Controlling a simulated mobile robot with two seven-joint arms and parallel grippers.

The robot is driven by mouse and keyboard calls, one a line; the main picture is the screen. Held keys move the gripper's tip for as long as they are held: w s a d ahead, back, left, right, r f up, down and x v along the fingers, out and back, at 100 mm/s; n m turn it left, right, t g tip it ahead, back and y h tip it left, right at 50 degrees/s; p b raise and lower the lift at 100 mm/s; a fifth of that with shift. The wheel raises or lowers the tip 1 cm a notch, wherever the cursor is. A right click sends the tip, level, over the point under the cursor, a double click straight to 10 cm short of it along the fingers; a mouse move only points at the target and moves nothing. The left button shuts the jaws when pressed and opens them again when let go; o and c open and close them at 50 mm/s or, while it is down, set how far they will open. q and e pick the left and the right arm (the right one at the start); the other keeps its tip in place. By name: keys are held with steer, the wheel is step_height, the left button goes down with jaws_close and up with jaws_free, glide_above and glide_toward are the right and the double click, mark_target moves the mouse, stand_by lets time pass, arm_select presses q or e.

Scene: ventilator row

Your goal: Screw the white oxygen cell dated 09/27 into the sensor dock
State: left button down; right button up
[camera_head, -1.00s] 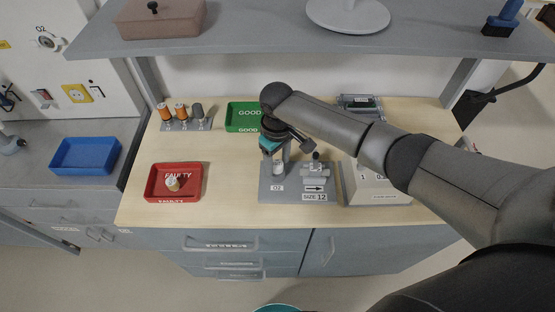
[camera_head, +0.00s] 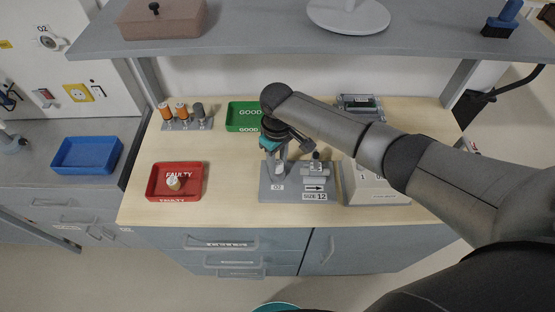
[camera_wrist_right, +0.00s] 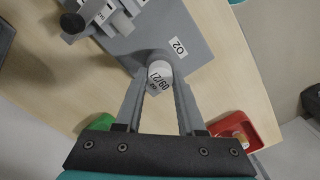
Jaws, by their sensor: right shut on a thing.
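The white oxygen cell (camera_wrist_right: 159,76) dated 09/27 is between the fingers of my right gripper (camera_wrist_right: 160,92) in the right wrist view. In the head view the cell (camera_head: 281,168) stands upright at the O2 spot of the grey sensor dock (camera_head: 294,195), and my right gripper (camera_head: 281,161) is shut on it from above. The dock plate also shows in the right wrist view (camera_wrist_right: 150,30) with its O2 label. The cell's lower end meets the dock; I cannot tell how deep it sits. My left gripper is not in view.
A red FAULTY tray (camera_head: 153,184) holding a small cell stands left. A green GOOD tray (camera_head: 233,117) is behind the dock. Several orange and grey cells stand in a rack (camera_head: 187,124). A grey meter box (camera_head: 376,190) stands right of the dock. A shelf (camera_head: 250,42) hangs above.

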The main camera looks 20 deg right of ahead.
jaws_close()
steer(key=shift+r+m+p, duration=0.1)
steer(key=shift+m+p, duration=0.85)
steer(key=shift+m, duration=0.05)
steer(key=shift+m+p, duration=1.05)
steer(key=shift+m, duration=0.35)
steer(key=shift+m+p, duration=0.3)
steer(key=shift+m, duration=0.3)
